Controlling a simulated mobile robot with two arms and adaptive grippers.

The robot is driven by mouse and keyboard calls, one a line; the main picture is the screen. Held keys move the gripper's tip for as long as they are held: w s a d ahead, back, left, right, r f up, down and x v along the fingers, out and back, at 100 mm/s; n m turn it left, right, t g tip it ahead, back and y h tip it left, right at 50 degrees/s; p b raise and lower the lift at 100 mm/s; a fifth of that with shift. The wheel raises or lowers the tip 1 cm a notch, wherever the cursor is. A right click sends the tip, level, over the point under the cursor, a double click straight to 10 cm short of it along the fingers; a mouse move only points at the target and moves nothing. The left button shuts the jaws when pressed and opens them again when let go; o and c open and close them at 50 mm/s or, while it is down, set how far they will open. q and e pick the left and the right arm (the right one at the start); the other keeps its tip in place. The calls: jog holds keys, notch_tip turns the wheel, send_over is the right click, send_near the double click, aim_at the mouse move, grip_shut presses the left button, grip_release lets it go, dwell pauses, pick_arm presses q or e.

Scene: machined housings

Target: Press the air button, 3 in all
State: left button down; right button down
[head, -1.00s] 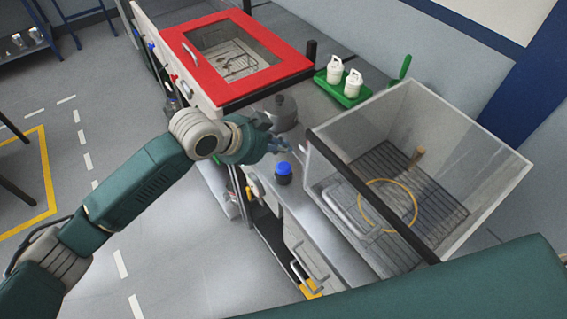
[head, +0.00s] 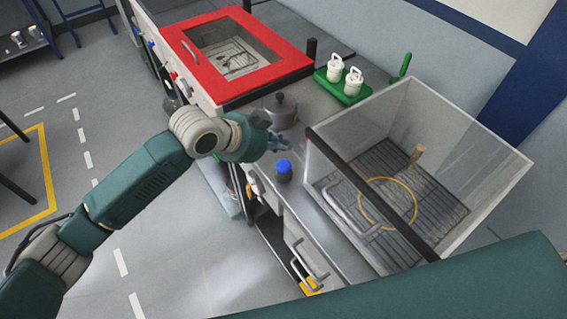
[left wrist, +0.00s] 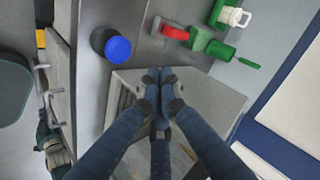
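A blue-topped button on a dark round base (head: 284,171) stands on the grey bench, left of the clear box. It also shows in the left wrist view (left wrist: 117,48), to the left of the fingertips. I see no label on it. My left gripper (head: 278,143) is just above and behind the button in the head view, apart from it. In the left wrist view its fingertips (left wrist: 158,76) are together with nothing between them. My right gripper is not in view.
A clear box with a dark front edge (head: 345,170) stands right of the button, holding a yellow ring (head: 386,203). Behind are a grey lidded pot (head: 281,111), a red-framed unit (head: 290,66) and a green tray (head: 345,95) with white bottles.

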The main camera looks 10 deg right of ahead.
aim_at(285, 172)
pick_arm(q)
jog(key=shift+f, duration=0.1)
dwell(0.8)
